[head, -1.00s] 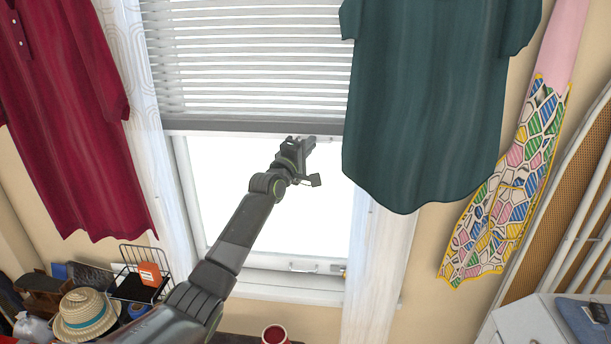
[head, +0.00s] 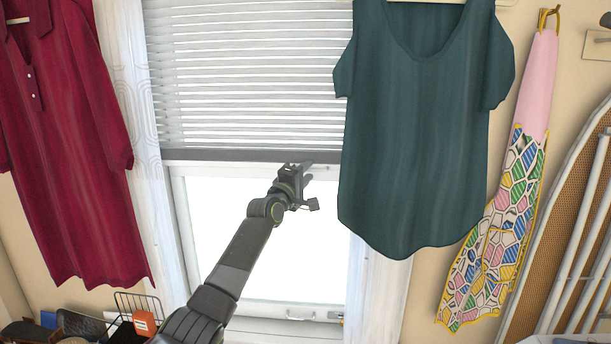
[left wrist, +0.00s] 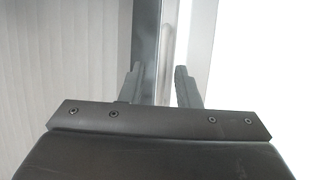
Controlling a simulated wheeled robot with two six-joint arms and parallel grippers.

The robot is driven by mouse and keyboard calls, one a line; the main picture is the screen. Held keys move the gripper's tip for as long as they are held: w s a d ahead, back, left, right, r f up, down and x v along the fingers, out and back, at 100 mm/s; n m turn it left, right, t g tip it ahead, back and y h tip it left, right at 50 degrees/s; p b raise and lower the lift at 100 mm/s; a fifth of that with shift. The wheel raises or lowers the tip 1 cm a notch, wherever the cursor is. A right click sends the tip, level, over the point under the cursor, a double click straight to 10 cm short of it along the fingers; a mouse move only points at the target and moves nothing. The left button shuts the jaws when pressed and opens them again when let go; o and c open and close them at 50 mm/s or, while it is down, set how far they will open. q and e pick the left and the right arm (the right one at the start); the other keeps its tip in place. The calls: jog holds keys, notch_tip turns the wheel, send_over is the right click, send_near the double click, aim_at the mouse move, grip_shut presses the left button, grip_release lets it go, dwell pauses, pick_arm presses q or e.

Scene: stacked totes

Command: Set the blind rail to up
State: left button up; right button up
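The blind rail (head: 225,155) is the grey bar along the bottom of the white slatted blind (head: 240,80), hanging level across the upper part of the window. Its right end is hidden behind the teal top. My left gripper (head: 308,172) is just below the rail's right part in the head view. In the left wrist view the rail (left wrist: 146,40) runs up the picture, beyond the two fingers of my left gripper (left wrist: 160,75). The fingers are apart, with nothing clearly held. I cannot tell whether they touch the rail. My right gripper is out of view.
A teal top (head: 420,140) hangs close to the right of my left gripper. A dark red garment (head: 70,150) hangs at the left, and a patterned apron (head: 495,230) at the right. The bright window pane (head: 290,260) below the rail is clear except for my arm.

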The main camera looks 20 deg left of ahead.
pick_arm(q)
jog(key=shift+s+f, duration=0.1)
jog(key=shift+f, duration=0.05)
jog(key=b+v, duration=0.3)
jog(key=v, duration=1.4)
jog(key=shift+s, duration=0.1)
dwell(0.4)
